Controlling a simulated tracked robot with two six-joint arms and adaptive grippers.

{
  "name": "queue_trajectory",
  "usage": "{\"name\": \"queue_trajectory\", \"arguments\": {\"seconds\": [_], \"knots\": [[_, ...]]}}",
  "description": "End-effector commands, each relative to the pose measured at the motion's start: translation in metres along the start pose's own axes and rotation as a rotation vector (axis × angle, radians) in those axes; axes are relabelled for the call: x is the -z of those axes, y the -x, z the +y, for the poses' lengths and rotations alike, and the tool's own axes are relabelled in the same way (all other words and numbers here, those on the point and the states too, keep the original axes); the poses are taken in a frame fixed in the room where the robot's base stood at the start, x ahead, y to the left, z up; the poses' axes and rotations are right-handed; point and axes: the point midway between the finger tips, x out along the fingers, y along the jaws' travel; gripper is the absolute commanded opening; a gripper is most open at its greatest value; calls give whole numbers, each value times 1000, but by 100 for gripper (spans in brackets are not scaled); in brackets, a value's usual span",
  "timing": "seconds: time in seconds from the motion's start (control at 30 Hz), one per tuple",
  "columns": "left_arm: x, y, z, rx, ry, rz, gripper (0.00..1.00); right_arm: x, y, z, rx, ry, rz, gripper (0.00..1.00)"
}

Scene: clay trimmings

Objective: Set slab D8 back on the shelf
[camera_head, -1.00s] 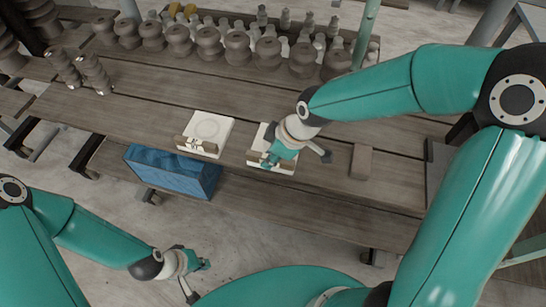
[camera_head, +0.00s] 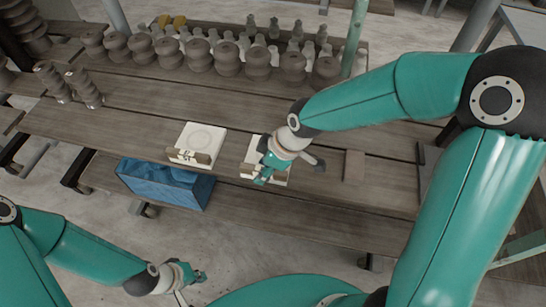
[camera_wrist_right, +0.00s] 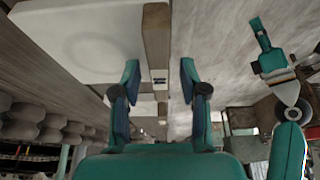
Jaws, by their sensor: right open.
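Two white slab-like pieces lie on the wooden shelf: a left slab (camera_head: 203,135) with a faint ring on top, and a right slab (camera_head: 252,152), partly hidden. Each has small wooden pieces at its front edge. I cannot read D8 on either. My right gripper (camera_head: 265,172) is over the front of the right slab. I see no grip. My left gripper (camera_head: 190,280) hangs away from the shelf; its jaws are unclear.
A blue bin (camera_head: 165,184) sits below the shelf's front edge at left. A wooden block (camera_head: 354,166) stands right of the right slab. Several brown ribbed pieces (camera_head: 228,58) line the back. A green post (camera_head: 355,38) rises behind. Bare boards lie left of the slabs.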

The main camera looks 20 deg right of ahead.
Motion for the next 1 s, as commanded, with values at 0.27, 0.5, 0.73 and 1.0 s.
{"name": "queue_trajectory", "arguments": {"seconds": [0.27, 0.5, 0.73, 1.0], "knots": [[0, 0, 0, 0, 0, 0, 0, 1, 45, 2, -8, -2, 6, 43], [0, 1, 0, 0, 0, 0, 0, 0, 92, 1, -6, -1, 5, 43], [0, 1, 0, 0, 0, 0, 0, 0, 115, 0, -3, -2, 3, 43], [0, 1, 0, 0, 0, 0, 0, -1, 118, 0, -1, -2, 1, 43]]}}
